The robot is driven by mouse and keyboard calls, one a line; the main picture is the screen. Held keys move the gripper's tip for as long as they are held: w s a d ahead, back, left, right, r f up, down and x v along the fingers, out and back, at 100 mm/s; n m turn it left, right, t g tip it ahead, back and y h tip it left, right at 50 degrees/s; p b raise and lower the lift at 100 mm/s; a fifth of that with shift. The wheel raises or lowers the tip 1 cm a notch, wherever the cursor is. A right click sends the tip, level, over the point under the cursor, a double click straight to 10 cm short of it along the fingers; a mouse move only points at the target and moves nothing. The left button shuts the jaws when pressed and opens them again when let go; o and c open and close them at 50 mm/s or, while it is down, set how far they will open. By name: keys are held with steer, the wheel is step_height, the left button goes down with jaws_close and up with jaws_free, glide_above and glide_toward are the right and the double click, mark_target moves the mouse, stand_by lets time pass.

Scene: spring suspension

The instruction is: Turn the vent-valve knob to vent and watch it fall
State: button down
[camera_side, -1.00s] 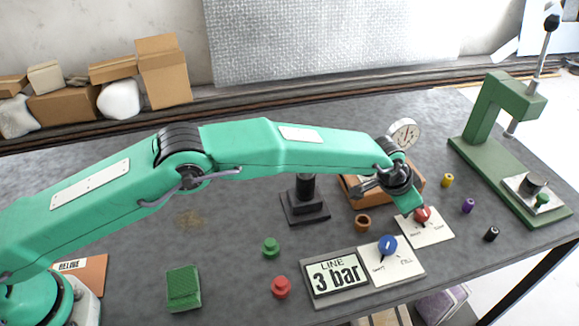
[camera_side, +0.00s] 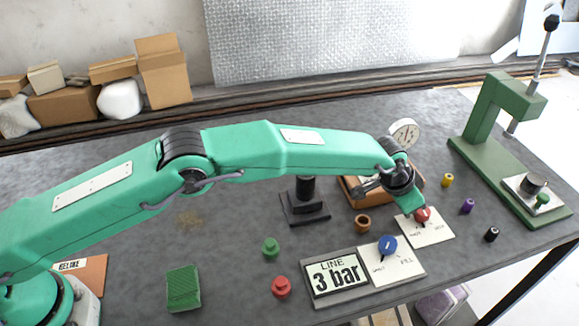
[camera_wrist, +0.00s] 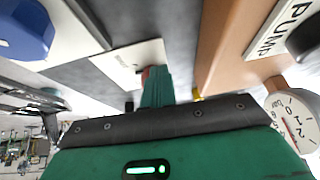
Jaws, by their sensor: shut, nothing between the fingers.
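A red knob (camera_side: 422,214) sits on a white plate (camera_side: 432,233) at the right of the bench. My gripper (camera_side: 415,208) is shut and empty, with its green fingertips down at the red knob's left side, partly covering it. I cannot tell whether they touch it. A blue knob (camera_side: 387,245) with a pale pointer stands on a second white plate (camera_side: 405,271), whose right-hand word looks like FILL. The red plate's lettering is too small to read. In the wrist view, the green finger (camera_wrist: 157,88) hides most of the red knob (camera_wrist: 145,73); the blue knob (camera_wrist: 22,30) is at upper left.
A LINE 3 bar display (camera_side: 336,274) lies left of the blue knob. A round gauge (camera_side: 404,133) stands behind my wrist, by a brown box with a PUMP label (camera_wrist: 277,27). A green press (camera_side: 490,140) is at the right. Small coloured pegs stand around.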

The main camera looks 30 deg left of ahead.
steer(key=shift+s+d, duration=0.4)
steer(key=shift+s, duration=0.15)
steer(key=shift+s+d, duration=0.3)
steer(key=shift+d, duration=0.2)
stand_by(0.8)
steer(key=shift+s+a, duration=0.2)
steer(key=shift+s, duration=0.15)
step_height(320, 180, up, 6)
stand_by(1.0)
steer(key=shift+w+a+r, duration=0.25)
steer(key=shift+w+a, duration=0.15)
steer(key=shift+w, duration=0.05)
steer(key=shift+w+a+r, duration=0.2)
steer(key=shift+w+a, duration=0.2)
steer(key=shift+w, duration=0.05)
